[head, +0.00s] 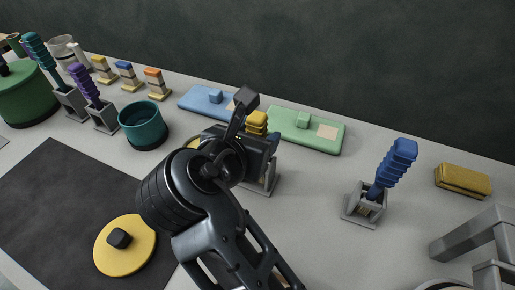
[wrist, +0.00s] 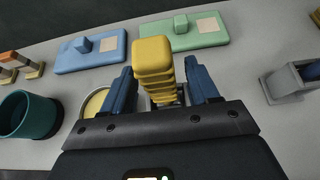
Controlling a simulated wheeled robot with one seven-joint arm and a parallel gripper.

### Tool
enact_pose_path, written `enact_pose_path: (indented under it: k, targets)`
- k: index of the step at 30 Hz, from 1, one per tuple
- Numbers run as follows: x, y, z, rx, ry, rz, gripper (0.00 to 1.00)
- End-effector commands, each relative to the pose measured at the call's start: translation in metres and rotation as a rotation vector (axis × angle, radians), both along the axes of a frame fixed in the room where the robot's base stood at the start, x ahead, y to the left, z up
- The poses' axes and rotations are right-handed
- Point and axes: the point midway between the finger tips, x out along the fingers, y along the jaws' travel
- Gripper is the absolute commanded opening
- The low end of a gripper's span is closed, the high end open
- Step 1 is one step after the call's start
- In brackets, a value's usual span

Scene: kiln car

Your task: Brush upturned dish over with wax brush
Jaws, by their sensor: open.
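My gripper (head: 262,118) is open over a brush with a ribbed yellow handle (head: 257,122), which stands in a grey holder (head: 267,182). In the wrist view the blue-padded fingers of my gripper (wrist: 163,75) are on either side of the yellow handle (wrist: 153,55), apart from each other. I cannot tell whether either touches it. The brush's lower end is hidden. A yellow disc (head: 140,240) with a dark block in its middle lies on the dark mat (head: 60,200) at lower left; it looks like the upturned dish. A round pot with yellow content (wrist: 95,102) sits left of the fingers.
Blue (head: 205,103) and green (head: 310,130) boards lie behind my gripper. A teal pot (head: 143,125) stands to the left, with purple-handled (head: 84,85) and teal-handled brushes (head: 38,50) beyond. A blue-handled brush (head: 392,168) and a yellow block (head: 462,181) are right.

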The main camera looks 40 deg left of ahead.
Motion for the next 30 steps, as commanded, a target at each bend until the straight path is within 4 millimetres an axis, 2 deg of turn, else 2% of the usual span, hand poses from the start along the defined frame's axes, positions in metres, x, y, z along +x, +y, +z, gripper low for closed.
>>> enact_pose_path:
  k: [26, 30]
  targets:
    - [-0.0001, 0.0002, -0.0004, 0.000, 0.000, 0.000, 0.60]
    - [-0.0002, 0.0003, -0.0004, 0.000, 0.000, 0.000, 0.49]
